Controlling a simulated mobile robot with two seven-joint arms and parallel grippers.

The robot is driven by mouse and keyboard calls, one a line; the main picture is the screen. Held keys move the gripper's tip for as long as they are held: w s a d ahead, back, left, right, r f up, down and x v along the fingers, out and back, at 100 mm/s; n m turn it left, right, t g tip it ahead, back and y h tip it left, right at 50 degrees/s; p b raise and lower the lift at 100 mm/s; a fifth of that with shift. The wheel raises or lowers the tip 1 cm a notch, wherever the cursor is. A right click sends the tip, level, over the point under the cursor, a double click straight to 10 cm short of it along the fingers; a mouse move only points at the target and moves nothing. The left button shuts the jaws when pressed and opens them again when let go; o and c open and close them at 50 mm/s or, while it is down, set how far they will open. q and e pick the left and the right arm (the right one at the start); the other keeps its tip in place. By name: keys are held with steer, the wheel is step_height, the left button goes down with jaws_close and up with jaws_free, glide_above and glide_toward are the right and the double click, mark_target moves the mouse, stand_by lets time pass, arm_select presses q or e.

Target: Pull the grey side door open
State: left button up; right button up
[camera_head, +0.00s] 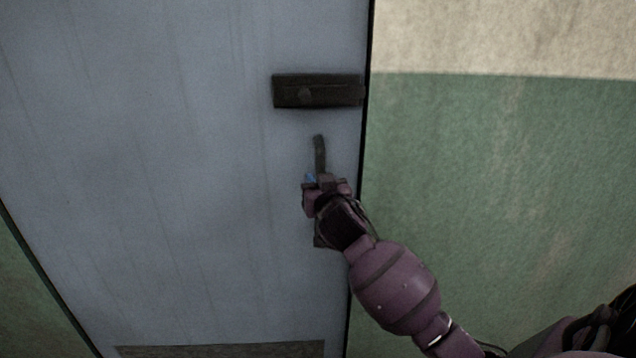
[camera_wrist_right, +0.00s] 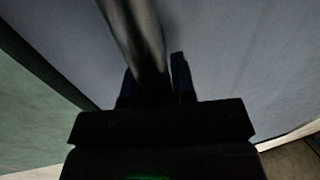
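The grey side door (camera_head: 190,170) fills the left and middle of the head view and looks shut against its frame. A dark vertical handle (camera_head: 320,152) stands out from it near its right edge. My right gripper (camera_head: 322,180) is at the lower part of this handle. In the right wrist view the handle bar (camera_wrist_right: 137,35) passes between the two dark fingers of the gripper (camera_wrist_right: 155,85), which sit close on both sides of it. The gripper looks shut on the handle, though the contact is dark. My left gripper is out of view.
A dark lock plate (camera_head: 317,91) sits on the door above the handle. A wall (camera_head: 500,180), green below and beige above, is right of the door, past a dark seam. A brownish plate (camera_head: 220,350) shows low on the door.

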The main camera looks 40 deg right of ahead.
jaws_close()
steer(key=w+d+n+y, duration=0.1)
steer(key=w+d+y, duration=0.1)
steer(key=w+d, duration=0.3)
steer(key=w, duration=0.4)
steer(key=shift+d+f+n+t, duration=0.2)
steer(key=shift+d+n+t, duration=0.1)
steer(key=shift+w, duration=0.1)
steer(key=o, duration=0.5)
jaws_free()
steer(key=shift+r, duration=0.1)
steer(key=shift+d, duration=0.1)
steer(key=v, duration=1)
steer(key=shift+s+p, duration=0.4)
steer(key=shift+s, duration=0.05)
